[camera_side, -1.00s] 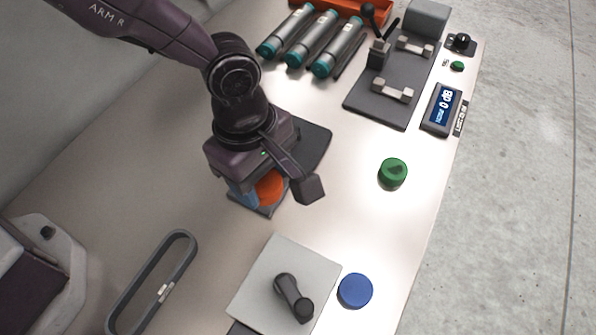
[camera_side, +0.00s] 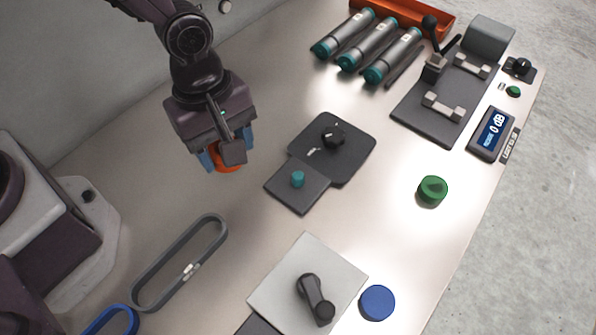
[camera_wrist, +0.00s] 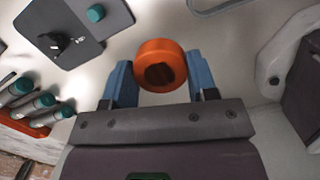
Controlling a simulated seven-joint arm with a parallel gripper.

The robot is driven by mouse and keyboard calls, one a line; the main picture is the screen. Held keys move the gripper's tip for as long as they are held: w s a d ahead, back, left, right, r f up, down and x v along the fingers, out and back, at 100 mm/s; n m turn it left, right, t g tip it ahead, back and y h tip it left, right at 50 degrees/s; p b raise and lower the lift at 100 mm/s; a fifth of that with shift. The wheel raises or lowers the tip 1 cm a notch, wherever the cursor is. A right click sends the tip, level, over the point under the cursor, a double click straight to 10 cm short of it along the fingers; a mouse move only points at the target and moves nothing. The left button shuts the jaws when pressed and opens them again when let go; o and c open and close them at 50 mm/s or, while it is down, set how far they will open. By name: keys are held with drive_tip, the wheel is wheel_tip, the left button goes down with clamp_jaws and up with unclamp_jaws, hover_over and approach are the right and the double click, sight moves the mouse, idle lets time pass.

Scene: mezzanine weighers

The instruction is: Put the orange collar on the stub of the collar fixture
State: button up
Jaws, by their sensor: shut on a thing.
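The orange collar (camera_side: 229,168) is a short ring with a dark hole, held between the blue fingers of my gripper (camera_side: 228,158). In the wrist view the collar (camera_wrist: 150,46) sits between the two fingertips of my gripper (camera_wrist: 160,76). The collar fixture is a dark square plate (camera_side: 283,193) with a short teal stub (camera_side: 297,179) standing bare on it. My gripper and the collar are to the left of the fixture, apart from it. The stub also shows at the top left of the wrist view (camera_wrist: 96,13).
A dark pad with a black knob (camera_side: 333,134) adjoins the fixture. A grey loop (camera_side: 180,262) lies in front of my gripper. A pale plate with a dark handle (camera_side: 316,298), a blue disc (camera_side: 377,303) and a green knob (camera_side: 432,191) are to the right. Teal-ended cylinders (camera_side: 368,48) lie behind.

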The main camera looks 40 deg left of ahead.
sight(298, 175)
drive_tip(key=w+d+f, duration=0.1)
drive_tip(key=w+f, duration=0.1)
drive_tip(key=w+d+f, duration=0.2)
drive_tip(key=w+f, duration=0.1)
drive_tip(key=w+d+f, duration=0.2)
drive_tip(key=w, duration=0.1)
drive_tip(key=shift+d+f, duration=0.2)
drive_tip(key=shift+d, duration=0.05)
drive_tip(key=shift+w+d+f, duration=0.2)
drive_tip(key=shift+w+f, duration=0.1)
drive_tip(key=shift+f, duration=0.15)
drive_tip(key=shift+w+f, duration=0.1)
drive_tip(key=shift+f, duration=1.5)
drive_tip(key=shift+f, duration=0.1)
drive_tip(key=o, duration=0.9)
wheel_tip(298, 175, up, 12)
drive_tip(key=a, duration=0.1)
drive_tip(key=shift+w+a, duration=0.15)
